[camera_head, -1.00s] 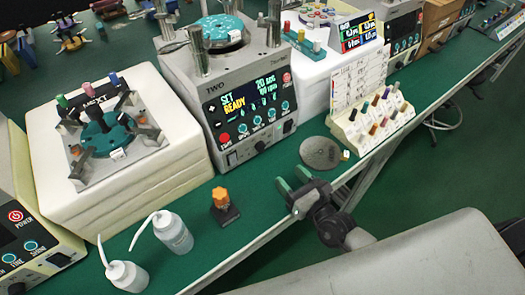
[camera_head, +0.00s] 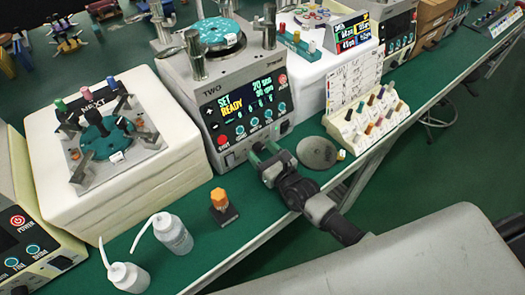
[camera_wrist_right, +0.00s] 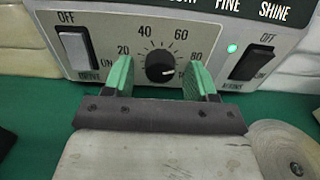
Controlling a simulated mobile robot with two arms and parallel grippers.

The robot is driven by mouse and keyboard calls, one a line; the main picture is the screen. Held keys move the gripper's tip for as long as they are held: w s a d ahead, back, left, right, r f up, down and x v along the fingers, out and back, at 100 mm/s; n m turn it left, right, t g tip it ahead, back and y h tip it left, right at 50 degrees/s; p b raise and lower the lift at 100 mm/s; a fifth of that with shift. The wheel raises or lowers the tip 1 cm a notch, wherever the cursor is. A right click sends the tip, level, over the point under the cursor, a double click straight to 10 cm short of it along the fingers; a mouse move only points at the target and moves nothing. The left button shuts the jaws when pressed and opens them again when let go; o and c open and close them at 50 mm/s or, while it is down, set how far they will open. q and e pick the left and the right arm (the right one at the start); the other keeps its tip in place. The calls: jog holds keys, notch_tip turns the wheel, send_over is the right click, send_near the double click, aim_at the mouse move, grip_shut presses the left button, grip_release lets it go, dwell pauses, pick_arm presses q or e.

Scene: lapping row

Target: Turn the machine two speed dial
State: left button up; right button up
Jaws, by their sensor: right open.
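A white mark on the knob points right and slightly down. My right gripper (camera_head: 263,152) is open at the machine's lower front. In the wrist view its green fingers stand either side of the dial with gaps, and I see no contact. In the head view the gripper hides the dial. My left gripper is not in view.
Rocker switches flank the dial, one at left (camera_wrist_right: 76,48) and one at right (camera_wrist_right: 250,62), near the fingers. A grey disc (camera_head: 318,153) lies right of the gripper. An orange-topped knob (camera_head: 220,200) and white bottles (camera_head: 173,234) stand on the green bench at left.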

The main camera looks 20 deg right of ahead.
jog(key=c, duration=0.9)
jog(key=shift+m+b, duration=0.45)
jog(key=shift+m, duration=0.35)
jog(key=o, duration=0.9)
jog(key=b+v, duration=0.1)
jog(key=v, duration=0.9)
jog(key=shift+s+d, duration=0.1)
jog(key=shift+s, duration=0.3)
